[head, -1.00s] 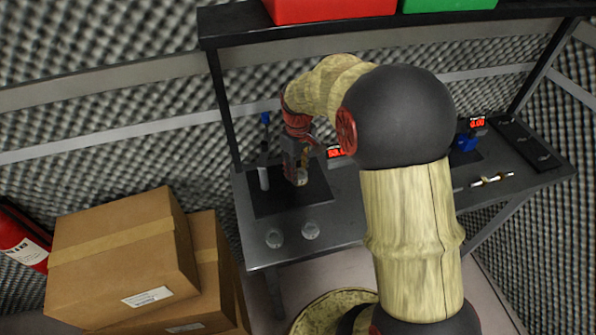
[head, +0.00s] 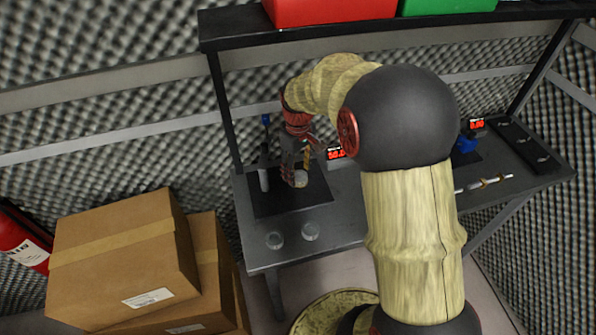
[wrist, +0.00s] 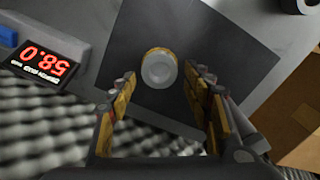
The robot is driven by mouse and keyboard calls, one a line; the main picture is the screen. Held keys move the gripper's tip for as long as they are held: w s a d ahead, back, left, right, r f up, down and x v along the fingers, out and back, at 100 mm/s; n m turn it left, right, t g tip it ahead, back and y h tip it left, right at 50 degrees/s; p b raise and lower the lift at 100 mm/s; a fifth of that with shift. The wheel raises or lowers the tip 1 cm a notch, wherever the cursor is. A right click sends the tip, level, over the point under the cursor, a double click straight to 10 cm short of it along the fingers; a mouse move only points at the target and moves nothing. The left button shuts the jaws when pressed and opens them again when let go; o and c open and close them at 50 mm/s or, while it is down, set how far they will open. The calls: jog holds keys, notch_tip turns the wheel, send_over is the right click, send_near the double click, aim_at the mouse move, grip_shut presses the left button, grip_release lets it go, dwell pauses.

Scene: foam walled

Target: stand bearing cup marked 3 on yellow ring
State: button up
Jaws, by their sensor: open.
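A small pale round bearing cup (head: 301,179) stands on the dark mat (head: 262,205) at the left of the bench. In the wrist view the cup (wrist: 158,70) shows its round grey top, with a thin yellow edge around it. I cannot tell whether that edge is the yellow ring beneath or the cup's own side. No number 3 is readable. My gripper (wrist: 162,80) is open, with its fingertips on either side of the cup and a gap at each side. In the head view my gripper (head: 294,168) is directly over the cup.
A white cylinder (head: 264,180) stands left of my gripper. A red-digit display (wrist: 45,65) is close by. Cardboard boxes (head: 125,250) stand left of the bench.

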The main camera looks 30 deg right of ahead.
aim_at(300, 181)
notch_tip(300, 181, up, 6)
jog(key=p, duration=0.2)
jog(key=shift+r, duration=0.15)
dwell(0.4)
jog(key=shift+s+a+f+m, duration=0.2)
jog(key=shift+s+f+m, duration=0.2)
jog(key=shift+s+m, duration=0.2)
jog(key=shift+s+a+f+m, duration=0.15)
jog(key=shift+s+f+m, duration=0.2)
jog(key=shift+s+m, duration=0.2)
jog(key=s+a+r+t, duration=0.5)
jog(key=s+a+r, duration=0.8)
jog(key=s, duration=0.5)
notch_tip(300, 181, up, 3)
jog(key=shift+s+a+f+t, duration=0.1)
jog(key=shift+s+a+t, duration=0.1)
jog(key=shift+t, duration=0.1)
